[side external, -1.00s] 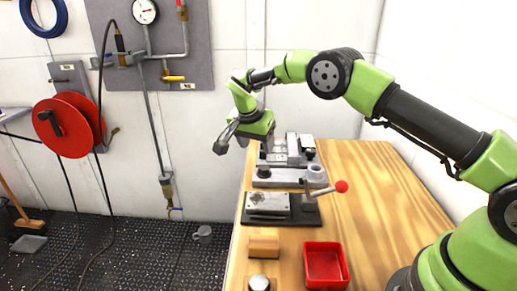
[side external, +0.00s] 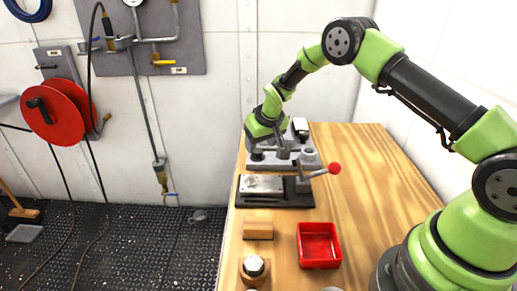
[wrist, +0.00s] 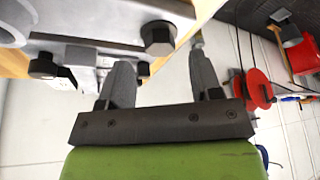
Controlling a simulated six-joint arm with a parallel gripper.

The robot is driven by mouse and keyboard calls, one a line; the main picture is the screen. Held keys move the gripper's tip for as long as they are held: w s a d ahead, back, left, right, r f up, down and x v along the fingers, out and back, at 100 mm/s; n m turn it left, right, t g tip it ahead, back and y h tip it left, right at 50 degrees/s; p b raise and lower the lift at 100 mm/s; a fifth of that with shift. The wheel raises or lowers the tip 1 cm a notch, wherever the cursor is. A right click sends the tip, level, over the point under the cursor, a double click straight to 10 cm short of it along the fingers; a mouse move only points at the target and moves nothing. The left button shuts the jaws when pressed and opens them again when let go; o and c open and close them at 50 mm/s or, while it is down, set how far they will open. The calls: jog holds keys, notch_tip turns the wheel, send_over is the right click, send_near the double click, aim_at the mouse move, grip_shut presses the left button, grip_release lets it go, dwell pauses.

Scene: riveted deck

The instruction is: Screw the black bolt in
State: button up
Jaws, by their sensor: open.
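A black hex-head bolt (wrist: 158,38) sits at the end of a grey metal part in the wrist view. It appears just beyond my open fingertips and between their lines; I cannot tell whether it touches either finger. Its thread is hidden. My gripper (wrist: 160,62) is open, with nothing held between the fingers. Another black hex head (wrist: 42,66) shows at the left of the wrist view. In the side external view my gripper (side external: 283,151) is low over the grey fixture (side external: 285,167) at the back of the bench, hiding part of it.
A clamp with a red-knobbed lever (side external: 334,168) stands in front of the fixture, on a dark base. A wooden block (side external: 258,229), a red tray (side external: 320,243) and a round-topped metal piece (side external: 254,265) are nearer. The bench's right side (side external: 375,190) is clear.

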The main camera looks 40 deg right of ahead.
aim_at(257, 151)
jog(key=shift+x, duration=1.65)
jog(key=c, duration=0.9)
jog(key=shift+c, duration=0.2)
jog(key=shift+m, duration=0.3)
jog(key=m+h, duration=0.1)
jog(key=m, duration=0.2)
jog(key=m+g+h, duration=0.1)
jog(key=m, duration=0.2)
jog(key=shift+w+a, duration=0.1)
jog(key=shift+a, duration=0.05)
jog(key=m, duration=0.2)
jog(key=m+g+h, duration=0.1)
jog(key=m, duration=0.1)
jog(key=shift+w+m+g, duration=0.1)
jog(key=shift+m+g, duration=0.5)
jog(key=shift+m, duration=0.4)
